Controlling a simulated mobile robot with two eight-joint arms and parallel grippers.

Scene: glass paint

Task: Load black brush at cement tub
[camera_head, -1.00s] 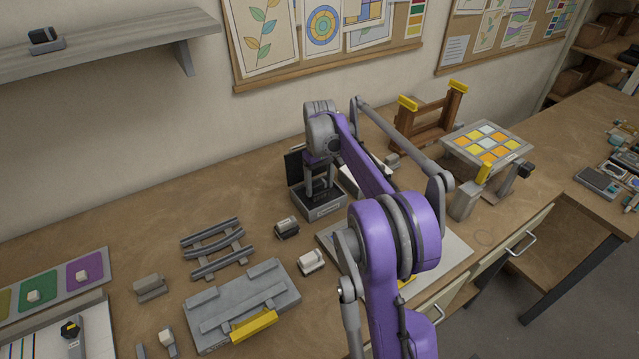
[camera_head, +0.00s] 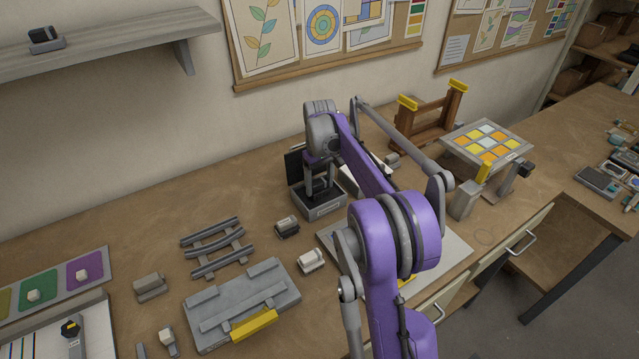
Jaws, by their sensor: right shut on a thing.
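The cement tub (camera_head: 318,208) is a small grey open box with a label on its front and a dark upright panel (camera_head: 293,165) at its back left. My right gripper (camera_head: 321,184) points down into the tub, with its fingertips inside the opening. It is shut on the black brush, which is mostly hidden by the fingers and the tub walls. I cannot tell how deep the brush tip sits. My left gripper is out of view.
A grey slotted rack (camera_head: 243,307) and a wavy rail holder (camera_head: 212,248) lie left of the tub. Small blocks (camera_head: 287,227) stand in front. A brown wooden stand (camera_head: 430,120) and a tilted coloured glass panel (camera_head: 487,143) stand to the right.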

